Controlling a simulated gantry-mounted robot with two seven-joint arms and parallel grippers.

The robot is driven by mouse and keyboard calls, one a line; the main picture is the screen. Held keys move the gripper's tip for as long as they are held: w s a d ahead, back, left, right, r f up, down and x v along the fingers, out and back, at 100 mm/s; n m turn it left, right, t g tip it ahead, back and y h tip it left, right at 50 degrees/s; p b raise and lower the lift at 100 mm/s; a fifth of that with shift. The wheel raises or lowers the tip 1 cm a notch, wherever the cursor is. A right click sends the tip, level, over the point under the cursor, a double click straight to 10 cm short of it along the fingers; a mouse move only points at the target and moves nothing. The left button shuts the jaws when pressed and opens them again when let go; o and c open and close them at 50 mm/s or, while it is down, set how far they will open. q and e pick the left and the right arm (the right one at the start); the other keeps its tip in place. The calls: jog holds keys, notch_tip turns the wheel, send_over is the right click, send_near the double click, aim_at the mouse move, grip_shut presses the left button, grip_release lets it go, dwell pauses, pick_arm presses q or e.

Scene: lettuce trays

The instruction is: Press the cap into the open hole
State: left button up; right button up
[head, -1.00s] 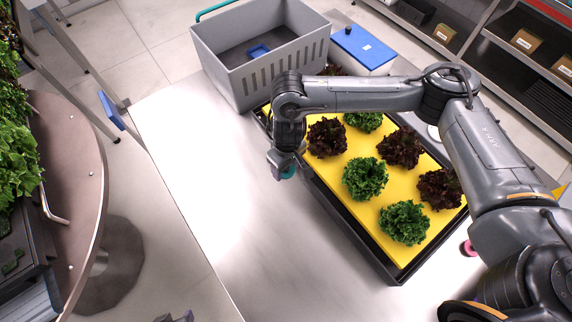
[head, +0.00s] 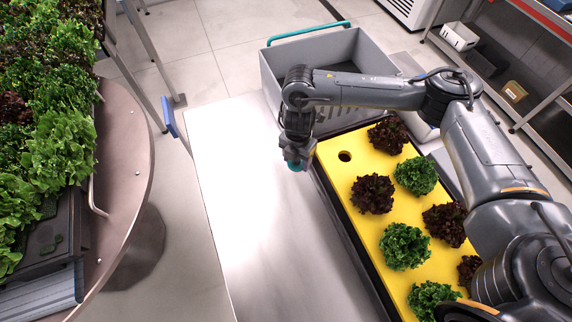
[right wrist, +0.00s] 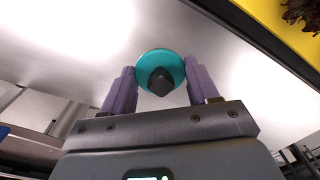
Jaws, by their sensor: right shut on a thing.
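The cap is a teal disc with a dark knob, seen in the right wrist view (right wrist: 150,66) and as a small teal bit in the head view (head: 294,167). My right gripper (right wrist: 162,82) is shut on it; in the head view the gripper (head: 296,160) hangs just left of the yellow tray's far left edge. The yellow tray (head: 362,232) holds several green and dark red lettuces. The open hole (head: 345,156) is a dark round opening near the tray's far left corner, to the right of the gripper. My left gripper is not in view.
A grey crate (head: 272,82) with a teal handle stands behind the tray. The metal table (head: 245,220) is bare left of the tray. A round brown table (head: 118,195) with lettuces is at the far left. Shelves (head: 535,85) stand at the back right.

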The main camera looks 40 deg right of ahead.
jog(key=s+d+f+n, duration=0.1)
jog(key=d+f+n, duration=0.1)
jog(key=d, duration=0.4)
jog(key=s+d+f+n, duration=0.2)
jog(key=d+n, duration=0.2)
jog(key=d, duration=0.2)
jog(key=s+d+f+n+b, duration=0.1)
jog(key=s+d+n, duration=0.1)
jog(key=d, duration=0.4)
jog(key=shift+s+f+n+h, duration=0.15)
jog(key=shift+f+n+h, duration=0.2)
jog(key=shift+n, duration=0.45)
jog(key=shift+f, duration=0.1)
jog(key=shift+f, duration=0.2)
jog(key=shift+f, duration=0.35)
dwell(0.4)
